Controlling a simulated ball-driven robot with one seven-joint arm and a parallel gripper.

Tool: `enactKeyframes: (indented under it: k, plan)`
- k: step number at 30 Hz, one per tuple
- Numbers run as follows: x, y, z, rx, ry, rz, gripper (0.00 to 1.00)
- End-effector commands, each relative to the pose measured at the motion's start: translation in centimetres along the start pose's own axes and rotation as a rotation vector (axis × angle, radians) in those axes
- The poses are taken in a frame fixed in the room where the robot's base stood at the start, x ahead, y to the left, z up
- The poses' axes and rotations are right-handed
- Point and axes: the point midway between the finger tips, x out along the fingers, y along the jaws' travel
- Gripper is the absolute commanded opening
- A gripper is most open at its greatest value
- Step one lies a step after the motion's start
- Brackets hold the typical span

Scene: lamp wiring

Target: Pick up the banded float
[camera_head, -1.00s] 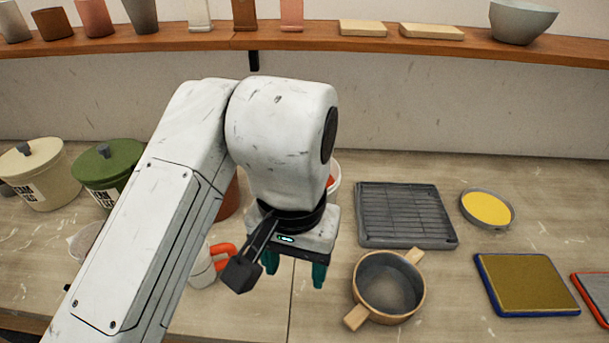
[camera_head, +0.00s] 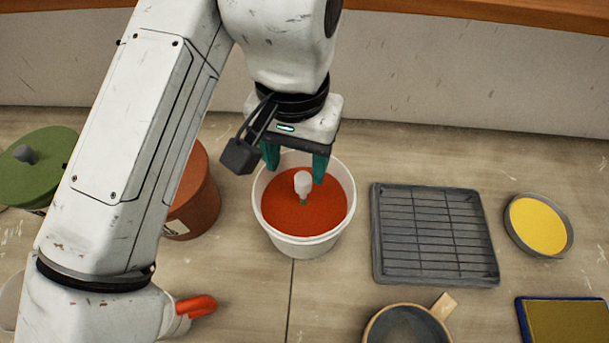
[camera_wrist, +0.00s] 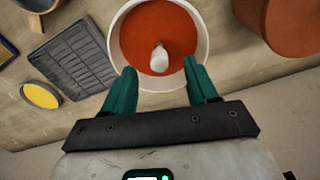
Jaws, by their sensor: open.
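The float (camera_head: 303,184) is a small white rounded piece with a darker part at its lower end. It stands in a white bucket (camera_head: 262,222) of orange-red contents, near the middle. It also shows in the wrist view (camera_wrist: 159,57), leaning a little. My gripper (camera_head: 295,167) is open, with its two teal fingers above the back part of the bucket. In the wrist view my gripper (camera_wrist: 160,72) has its fingertips to either side of the float's line, apart from it. Whatever part of the float is sunk in the contents is hidden.
A brown-orange pot (camera_head: 199,205) stands close left of the bucket, partly behind my arm. A grey rack tray (camera_head: 435,235) lies to the right, with a yellow round dish (camera_head: 538,225) beyond it. A handled pan (camera_head: 407,325) is at the front.

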Motion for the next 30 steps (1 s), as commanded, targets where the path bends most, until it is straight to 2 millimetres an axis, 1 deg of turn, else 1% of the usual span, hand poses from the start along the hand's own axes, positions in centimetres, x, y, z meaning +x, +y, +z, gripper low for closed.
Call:
enactKeyframes:
  k: [2, 4, 9, 12, 17, 20, 24, 27, 30]
  plan:
    - [0.3, 0.0, 0.0, -0.001, -0.001, 0.001, 0.58]
    - [1.1, 0.0, 0.1, -0.002, -0.002, 0.001, 0.58]
    - [3.7, 0.0, 0.0, -0.001, -0.002, 0.001, 0.58]
    - [4.9, 0.0, 0.0, -0.001, -0.001, 0.002, 0.58]
    - [5.8, 0.1, -0.1, 0.000, 0.000, 0.000, 0.58]
    - [6.6, 0.3, -0.4, 0.000, -0.002, 0.000, 0.58]
    - [8.6, 0.6, -1.0, 0.000, -0.002, 0.001, 0.58]
    - [10.0, 0.6, -1.0, -0.001, -0.001, 0.001, 0.58]
    - [10.7, 0.6, -1.0, -0.001, -0.001, 0.001, 0.58]
